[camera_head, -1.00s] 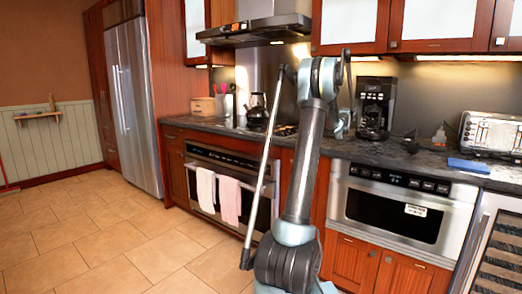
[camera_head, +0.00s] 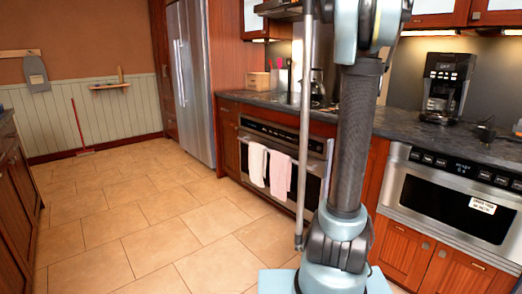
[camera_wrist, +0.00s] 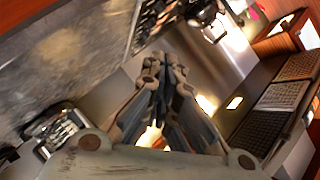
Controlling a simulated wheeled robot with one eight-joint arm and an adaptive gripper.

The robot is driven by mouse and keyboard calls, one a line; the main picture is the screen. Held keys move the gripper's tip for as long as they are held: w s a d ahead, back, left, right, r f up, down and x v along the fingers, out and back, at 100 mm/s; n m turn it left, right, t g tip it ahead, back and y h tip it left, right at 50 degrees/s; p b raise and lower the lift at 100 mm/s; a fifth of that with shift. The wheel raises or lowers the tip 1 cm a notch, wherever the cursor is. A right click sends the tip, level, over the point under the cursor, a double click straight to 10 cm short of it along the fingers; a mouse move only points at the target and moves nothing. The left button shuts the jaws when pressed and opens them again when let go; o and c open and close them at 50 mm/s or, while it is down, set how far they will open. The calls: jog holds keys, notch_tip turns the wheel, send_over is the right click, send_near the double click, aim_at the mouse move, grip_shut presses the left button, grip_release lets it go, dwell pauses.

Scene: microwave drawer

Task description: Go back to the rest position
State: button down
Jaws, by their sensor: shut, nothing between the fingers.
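My gripper (camera_wrist: 165,82) shows in the wrist view with its fingers together and nothing between them. It is apart from the counter and appliances around it. In the head view my arm stands upright in front of the counter and runs out at the top edge, so the gripper is hidden there. The microwave drawer (camera_head: 452,203) is the steel unit under the counter at the right, and its front looks closed.
The oven (camera_head: 285,138) with towels is behind my arm. A coffee maker (camera_head: 445,87) stands on the dark counter (camera_head: 400,122). The fridge (camera_head: 190,80) is further back. The tiled floor (camera_head: 130,225) at left is clear, with cabinets (camera_head: 18,205) along the left edge.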

jog(key=s+a+f+n+g+y, duration=0.1)
jog(key=s+a+f+n+g, duration=0.15)
jog(key=s+a+f, duration=0.45)
jog(key=s+a+f+n+g+y, duration=0.1)
jog(key=s+a+f+n+y, duration=0.15)
jog(key=s+a, duration=0.45)
jog(key=s+a+f+n+g, duration=0.25)
jog(key=s+a+f, duration=0.2)
jog(key=s, duration=0.45)
jog(key=s+a+f+n+g, duration=0.2)
jog(key=s+f, duration=0.6)
jog(key=s, duration=0.5)
jog(key=s+a+f+n+g, duration=0.2)
jog(key=s+f, duration=0.5)
jog(key=s, duration=0.6)
jog(key=shift+a+f+n+g, duration=0.3)
jog(key=shift+f+n+g, duration=0.1)
jog(key=shift+n+g, duration=0.6)
jog(key=shift+h, duration=0.25)
